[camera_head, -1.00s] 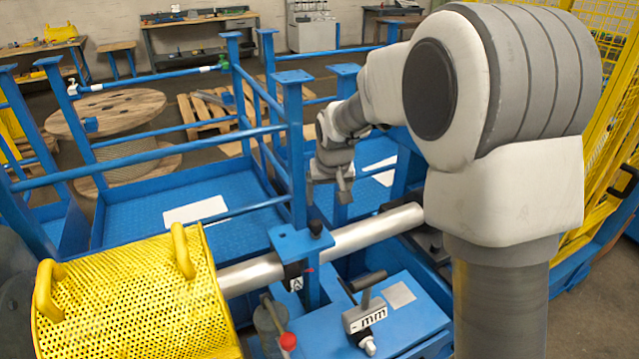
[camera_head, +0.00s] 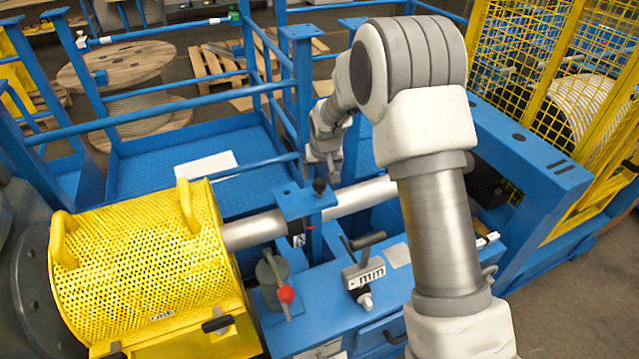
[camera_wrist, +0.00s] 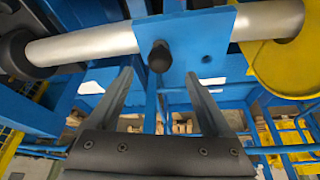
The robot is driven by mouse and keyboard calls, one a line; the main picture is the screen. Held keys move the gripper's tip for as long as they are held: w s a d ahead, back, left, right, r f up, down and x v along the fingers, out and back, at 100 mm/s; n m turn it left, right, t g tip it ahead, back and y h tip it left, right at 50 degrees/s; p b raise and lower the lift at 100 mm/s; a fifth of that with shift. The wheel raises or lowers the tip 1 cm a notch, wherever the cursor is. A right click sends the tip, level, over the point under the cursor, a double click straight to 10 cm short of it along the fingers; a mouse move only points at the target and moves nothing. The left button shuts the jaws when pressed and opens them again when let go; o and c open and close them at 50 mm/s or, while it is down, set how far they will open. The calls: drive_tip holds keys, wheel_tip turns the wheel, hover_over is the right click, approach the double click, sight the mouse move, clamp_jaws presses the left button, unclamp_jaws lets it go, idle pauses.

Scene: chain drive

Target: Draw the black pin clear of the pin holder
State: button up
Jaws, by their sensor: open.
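The black pin (camera_head: 319,186) shows as a dark round knob standing in the blue pin holder (camera_head: 292,203), a flat plate across the silver shaft. In the wrist view the pin (camera_wrist: 160,55) pokes out of the blue holder plate (camera_wrist: 207,38); its lower part is hidden inside. My gripper (camera_head: 328,172) is just above and slightly right of the pin in the head view. In the wrist view my gripper (camera_wrist: 158,76) is open, one finger on each side of the pin's line, with nothing between the pads. I see no contact with the pin.
The silver shaft (camera_head: 255,231) runs below the holder into a yellow perforated guard (camera_head: 140,260). A black-handled lever (camera_head: 368,240) and a red-knobbed lever (camera_head: 286,294) rise in front. Blue posts and rails (camera_head: 303,90) stand close behind my gripper.

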sight(320, 182)
drive_tip(key=x, duration=0.8)
drive_tip(key=shift+f+p, duration=0.15)
drive_tip(key=shift+p, duration=0.25)
clamp_jaws()
